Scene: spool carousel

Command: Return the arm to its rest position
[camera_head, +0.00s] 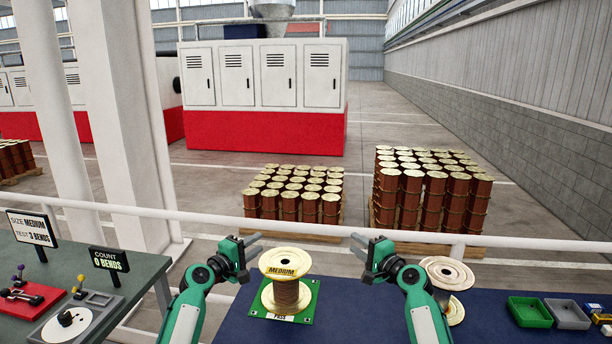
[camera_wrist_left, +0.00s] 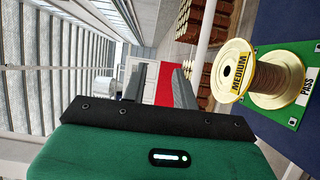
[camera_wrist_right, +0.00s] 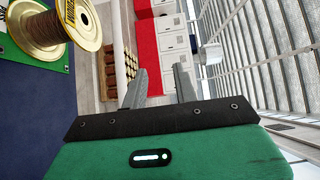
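My left gripper (camera_head: 252,243) is raised at the left of the medium spool. Its two fingers stand apart with nothing between them in the left wrist view (camera_wrist_left: 162,88). My right gripper (camera_head: 358,246) is raised to the right of that spool. Its fingers are also apart and empty in the right wrist view (camera_wrist_right: 160,88). The spool labelled MEDIUM (camera_head: 286,263) stands upright on a green PASS mat (camera_head: 308,292) between the two arms. Neither gripper touches it. The spool also shows in the left wrist view (camera_wrist_left: 238,78) and the right wrist view (camera_wrist_right: 48,30).
Another spool (camera_head: 447,274) stands partly behind my right arm. Green (camera_head: 530,312) and grey (camera_head: 567,314) bins sit at the right of the blue table (camera_head: 490,325). A left bench (camera_head: 90,262) holds signs and a red fixture (camera_head: 25,298). A white rail (camera_head: 200,217) runs behind.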

